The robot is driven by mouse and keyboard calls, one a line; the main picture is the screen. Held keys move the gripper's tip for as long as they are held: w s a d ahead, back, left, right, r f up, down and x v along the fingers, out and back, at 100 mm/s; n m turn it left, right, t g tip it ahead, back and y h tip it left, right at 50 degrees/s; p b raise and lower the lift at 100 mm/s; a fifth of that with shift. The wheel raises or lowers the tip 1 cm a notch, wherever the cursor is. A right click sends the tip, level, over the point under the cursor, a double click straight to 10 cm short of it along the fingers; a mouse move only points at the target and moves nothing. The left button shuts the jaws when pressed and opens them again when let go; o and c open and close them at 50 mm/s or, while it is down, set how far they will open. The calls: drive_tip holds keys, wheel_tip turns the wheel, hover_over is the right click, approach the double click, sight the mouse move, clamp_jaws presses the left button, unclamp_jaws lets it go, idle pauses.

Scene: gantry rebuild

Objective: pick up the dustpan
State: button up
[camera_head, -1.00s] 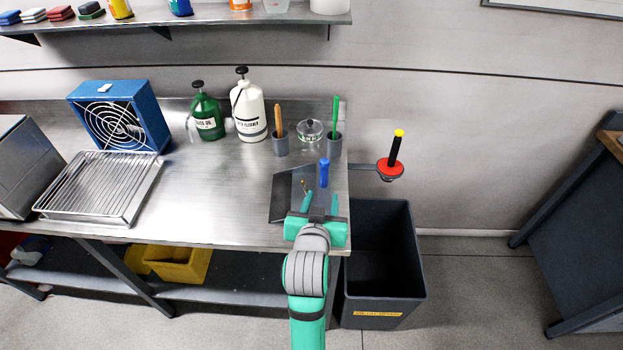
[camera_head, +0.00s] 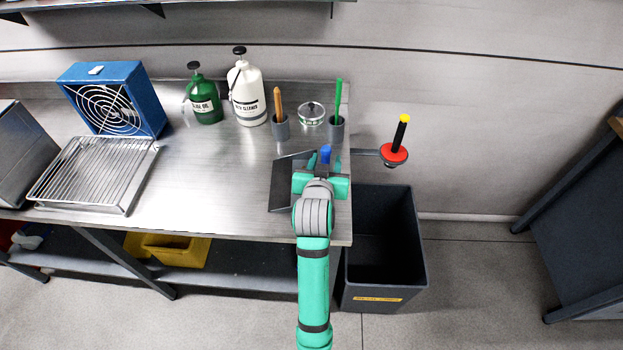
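The dustpan is a dark grey pan (camera_head: 284,183) with a blue handle (camera_head: 325,154). It is on the steel bench near its right end. My gripper (camera_head: 325,161), with green fingers, is over the right part of the pan. Its two fingers are apart, and the blue handle shows between them in this view, with visible gaps. I cannot tell whether the fingers are level with the handle. My gripper and wrist hide the lower part of the handle and part of the pan.
Behind the dustpan stand a grey cup with a wooden-handled tool (camera_head: 280,126), a lidded glass jar (camera_head: 311,114) and a cup with a green tool (camera_head: 336,129). A red holder (camera_head: 394,154) projects off the bench's right edge. A dark bin (camera_head: 384,240) stands below. Bench left of the pan is clear.

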drive_tip(key=shift+x, duration=1.55)
drive_tip(key=shift+r, duration=0.1)
clamp_jaws()
drive_tip(key=shift+r, duration=0.1)
